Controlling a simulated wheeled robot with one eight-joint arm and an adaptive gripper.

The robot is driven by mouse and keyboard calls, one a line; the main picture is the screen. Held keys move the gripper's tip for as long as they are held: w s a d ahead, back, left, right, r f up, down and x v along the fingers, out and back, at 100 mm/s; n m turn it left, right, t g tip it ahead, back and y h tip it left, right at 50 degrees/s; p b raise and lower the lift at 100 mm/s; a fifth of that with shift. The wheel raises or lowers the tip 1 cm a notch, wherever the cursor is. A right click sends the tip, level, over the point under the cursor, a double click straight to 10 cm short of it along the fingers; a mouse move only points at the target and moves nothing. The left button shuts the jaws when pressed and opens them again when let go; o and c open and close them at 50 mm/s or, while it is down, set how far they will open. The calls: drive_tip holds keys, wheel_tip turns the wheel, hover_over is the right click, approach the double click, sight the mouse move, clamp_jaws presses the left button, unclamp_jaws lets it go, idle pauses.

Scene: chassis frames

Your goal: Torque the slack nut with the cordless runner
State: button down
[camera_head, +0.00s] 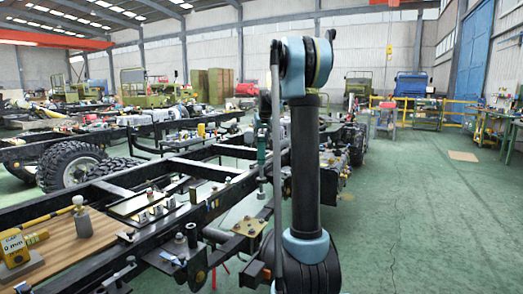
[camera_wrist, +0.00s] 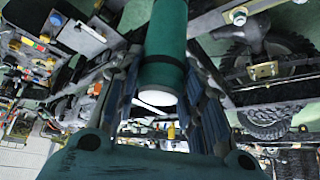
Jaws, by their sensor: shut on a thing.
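The cordless runner, a green cylinder with a dark band, is between my gripper's (camera_wrist: 166,105) fingers in the wrist view (camera_wrist: 165,45). My gripper is shut on it. In the head view the runner (camera_head: 261,150) hangs upright beside my arm, its slim lower end above the chassis frame. Bolts and nuts stand on the frame's plates, among them a nut on a tan bracket (camera_head: 249,228) below and left of the runner and a tall bolt (camera_head: 191,234) on a dark plate. I cannot tell which nut is slack. The runner's tip looks apart from the plates.
The black chassis rail (camera_head: 215,205) runs diagonally under the tool. A wooden board (camera_head: 95,236) at the left holds a yellow gauge block (camera_head: 22,246) and a knobbed peg (camera_head: 81,217). Tyres (camera_head: 70,167) lie beyond. The green floor (camera_head: 430,220) at the right is clear.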

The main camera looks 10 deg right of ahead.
hover_over(262, 159)
drive_tip(key=f, duration=0.4)
drive_tip(key=shift+w+f, duration=0.1)
drive_tip(key=shift+w, duration=0.2)
drive_tip(key=shift+f, duration=3.55)
drive_tip(key=shift+s+f, duration=0.1)
drive_tip(key=shift+f, duration=1.55)
idle(2.0)
